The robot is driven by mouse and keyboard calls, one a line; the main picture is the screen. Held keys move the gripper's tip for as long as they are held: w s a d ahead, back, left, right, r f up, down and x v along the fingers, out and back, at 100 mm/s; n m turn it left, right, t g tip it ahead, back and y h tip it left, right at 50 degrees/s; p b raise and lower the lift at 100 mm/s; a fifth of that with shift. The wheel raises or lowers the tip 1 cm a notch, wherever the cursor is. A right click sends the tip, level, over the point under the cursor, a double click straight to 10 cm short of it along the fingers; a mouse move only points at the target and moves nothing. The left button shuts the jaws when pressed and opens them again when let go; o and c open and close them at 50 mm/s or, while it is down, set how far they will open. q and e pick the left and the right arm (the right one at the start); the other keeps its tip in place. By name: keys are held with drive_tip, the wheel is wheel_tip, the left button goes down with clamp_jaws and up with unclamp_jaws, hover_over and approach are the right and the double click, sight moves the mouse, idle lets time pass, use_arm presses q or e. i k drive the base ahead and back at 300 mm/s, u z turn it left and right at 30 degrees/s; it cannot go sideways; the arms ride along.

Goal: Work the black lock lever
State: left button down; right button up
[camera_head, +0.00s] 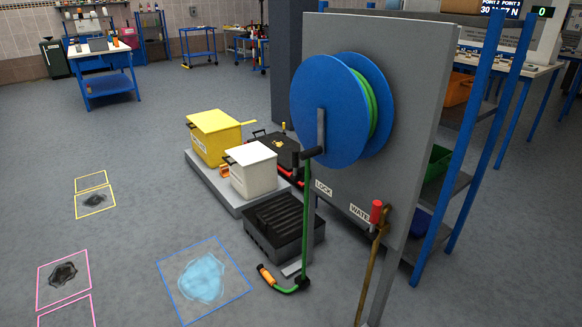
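A grey upright panel (415,75) carries a big blue hose reel (325,105) with green hose on it. A black lever (308,156) sticks out to the left at the reel's lower edge, above the label LOCK (323,188). A grey bracket bar (321,128) stands just above the lever. The green hose (306,225) hangs below it to a nozzle with an orange grip (266,275) near the floor. Neither of my grippers is in view.
A red-handled lever (376,212) sits by the WATER label (360,212). Left of the panel, a low grey platform (215,190) holds a yellow bin (213,138) and a white bin (253,170); a black crate (285,225) stands in front.

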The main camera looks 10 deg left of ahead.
sight(295, 164)
drive_tip(key=u, duration=0.9)
drive_tip(key=i, duration=0.6)
drive_tip(key=u, duration=0.7)
drive_tip(key=i, duration=1.15)
drive_tip(key=z, duration=1.05)
drive_tip(key=i, duration=0.8)
drive_tip(key=z, duration=0.9)
